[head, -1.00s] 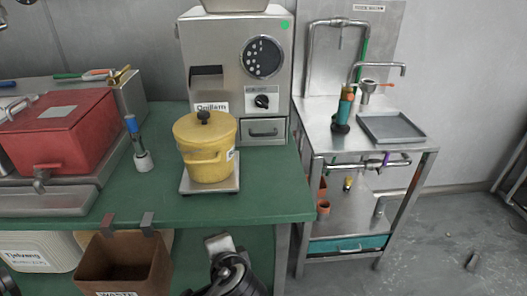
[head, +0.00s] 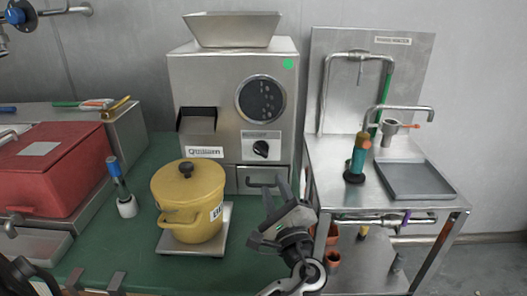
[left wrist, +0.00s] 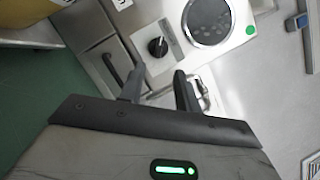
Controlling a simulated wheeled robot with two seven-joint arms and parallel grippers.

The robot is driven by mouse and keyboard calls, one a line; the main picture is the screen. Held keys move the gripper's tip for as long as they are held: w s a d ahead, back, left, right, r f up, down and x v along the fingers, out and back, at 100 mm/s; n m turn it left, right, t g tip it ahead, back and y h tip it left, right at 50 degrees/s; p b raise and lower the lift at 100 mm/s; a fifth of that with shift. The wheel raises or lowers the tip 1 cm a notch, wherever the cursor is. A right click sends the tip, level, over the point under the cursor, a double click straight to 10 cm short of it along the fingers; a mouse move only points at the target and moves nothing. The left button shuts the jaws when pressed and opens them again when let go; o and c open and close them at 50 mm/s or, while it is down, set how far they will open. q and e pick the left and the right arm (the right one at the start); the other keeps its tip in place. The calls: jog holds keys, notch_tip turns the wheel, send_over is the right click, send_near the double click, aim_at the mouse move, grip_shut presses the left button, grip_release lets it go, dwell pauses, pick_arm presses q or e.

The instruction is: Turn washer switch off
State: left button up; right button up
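A black rotary switch (head: 261,148) sits on a light plate on the front of a steel machine (head: 215,85), below its round dark panel (head: 261,98). In the left wrist view the switch (left wrist: 157,47) is just beyond my fingertips. My left gripper (head: 276,194) is in front of the machine, below the switch and near the drawer handle. In the left wrist view its two dark fingers (left wrist: 159,74) stand apart with nothing between them, not touching the switch. My right gripper is not in view.
A yellow lidded pot (head: 188,205) stands on a scale left of my gripper. A drawer (head: 250,181) lies below the switch. To the right is a steel sink stand (head: 330,155) with a green bottle (head: 358,160) and tray (head: 415,180). A red box (head: 50,170) is at left.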

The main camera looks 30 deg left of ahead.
aim_at(260, 154)
pick_arm(q)
jog(key=p+x, duration=0.1)
jog(key=x, duration=1)
jog(key=shift+w+p, duration=0.1)
jog(key=shift+p, duration=0.25)
grip_shut()
